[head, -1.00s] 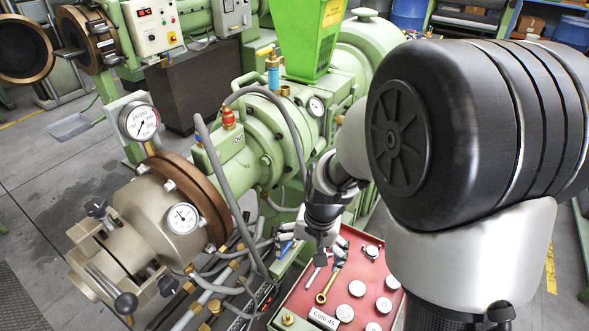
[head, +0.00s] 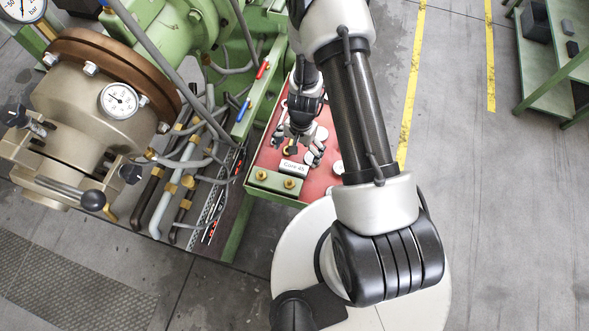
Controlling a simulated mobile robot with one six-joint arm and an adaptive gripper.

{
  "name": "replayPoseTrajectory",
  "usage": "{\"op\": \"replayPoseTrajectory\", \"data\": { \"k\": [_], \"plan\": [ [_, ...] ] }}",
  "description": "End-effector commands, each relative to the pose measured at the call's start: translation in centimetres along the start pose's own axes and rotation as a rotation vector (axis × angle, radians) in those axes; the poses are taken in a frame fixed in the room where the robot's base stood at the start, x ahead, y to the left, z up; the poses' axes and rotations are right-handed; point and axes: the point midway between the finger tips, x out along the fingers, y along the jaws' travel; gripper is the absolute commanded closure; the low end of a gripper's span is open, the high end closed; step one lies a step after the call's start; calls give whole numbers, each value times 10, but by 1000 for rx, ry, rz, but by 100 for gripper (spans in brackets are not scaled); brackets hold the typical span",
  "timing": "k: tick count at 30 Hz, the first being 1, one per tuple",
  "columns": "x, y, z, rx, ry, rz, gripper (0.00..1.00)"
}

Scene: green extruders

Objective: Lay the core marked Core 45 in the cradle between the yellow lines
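A small white label reading Core 45 (head: 293,167) lies on the red-topped bench (head: 268,157), near its front edge. Several round white pieces are on the red surface; one (head: 338,168) shows to the right of the label. I cannot tell which piece the label belongs to. My gripper (head: 299,149) points down over the red top, just behind the label. Its fingers look spread apart, and I see nothing clearly held between them. The gripper and arm hide part of the red top. I cannot make out a cradle; two yellow lines (head: 411,88) run along the floor at the right.
A green block with brass fittings (head: 275,183) sits at the bench's front edge. The extruder head (head: 88,108), with hoses and a gauge, stands to the left. A green shelf table (head: 543,65) is at the far right. The floor between is clear.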

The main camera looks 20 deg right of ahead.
Motion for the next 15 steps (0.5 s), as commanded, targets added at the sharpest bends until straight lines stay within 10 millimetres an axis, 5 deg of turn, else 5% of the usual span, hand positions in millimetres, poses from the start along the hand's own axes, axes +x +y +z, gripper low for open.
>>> {"op": "replayPoseTrajectory", "data": {
  "k": [4, 15],
  "plan": [
    [33, 0, 0, -1, -2, 2, 0],
    [66, -1, 2, -1, -1, 1, 0]
  ]
}}
